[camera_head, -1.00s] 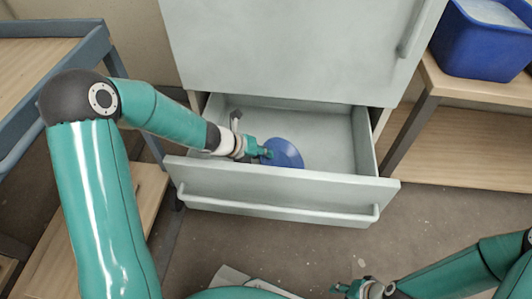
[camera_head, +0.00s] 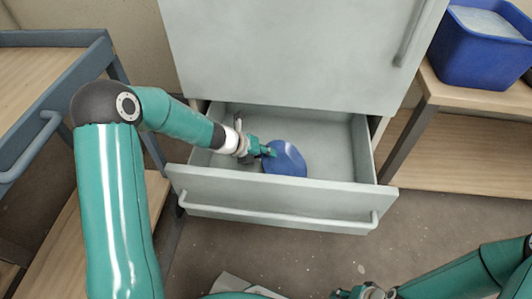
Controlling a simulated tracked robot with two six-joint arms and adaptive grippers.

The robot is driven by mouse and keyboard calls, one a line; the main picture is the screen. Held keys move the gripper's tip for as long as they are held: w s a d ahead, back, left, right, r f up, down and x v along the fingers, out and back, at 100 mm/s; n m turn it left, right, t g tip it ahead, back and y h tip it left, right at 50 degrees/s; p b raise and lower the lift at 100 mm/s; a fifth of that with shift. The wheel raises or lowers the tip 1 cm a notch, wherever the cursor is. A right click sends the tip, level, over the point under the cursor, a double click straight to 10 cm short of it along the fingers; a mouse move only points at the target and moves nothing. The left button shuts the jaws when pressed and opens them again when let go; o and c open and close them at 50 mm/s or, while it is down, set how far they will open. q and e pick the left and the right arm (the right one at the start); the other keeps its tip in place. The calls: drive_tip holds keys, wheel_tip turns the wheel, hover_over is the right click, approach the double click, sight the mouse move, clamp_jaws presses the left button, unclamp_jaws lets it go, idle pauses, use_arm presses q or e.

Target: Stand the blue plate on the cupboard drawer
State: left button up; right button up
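The blue plate (camera_head: 286,160) is inside the open cupboard drawer (camera_head: 270,190), near its middle. It is tilted, and its lower edge is hidden behind the drawer's front panel. My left gripper (camera_head: 269,150) reaches over the drawer's left side and appears shut on the upper left edge of the plate. The fingertips are small here. Whether the plate touches the drawer floor cannot be made out. My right gripper (camera_head: 345,293) is at the bottom edge of the view, outside the drawer, partly cut off; its opening cannot be made out.
The cupboard's grey front (camera_head: 300,50) rises above the drawer. A blue bucket (camera_head: 483,42) stands on a wooden shelf (camera_head: 475,95) at the right. A blue-grey framed trolley (camera_head: 50,50) is at the left. The drawer's right part is empty.

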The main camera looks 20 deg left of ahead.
use_arm(q)
drive_tip(key=shift+o, duration=0.6)
drive_tip(key=shift+r, duration=0.1)
drive_tip(key=shift+r, duration=0.15)
drive_tip(key=p+v, duration=0.5)
drive_tip(key=v, duration=0.6)
drive_tip(key=shift+s+a+r+p, duration=0.2)
drive_tip(key=shift+s+r+p, duration=0.05)
drive_tip(key=shift+p, duration=0.15)
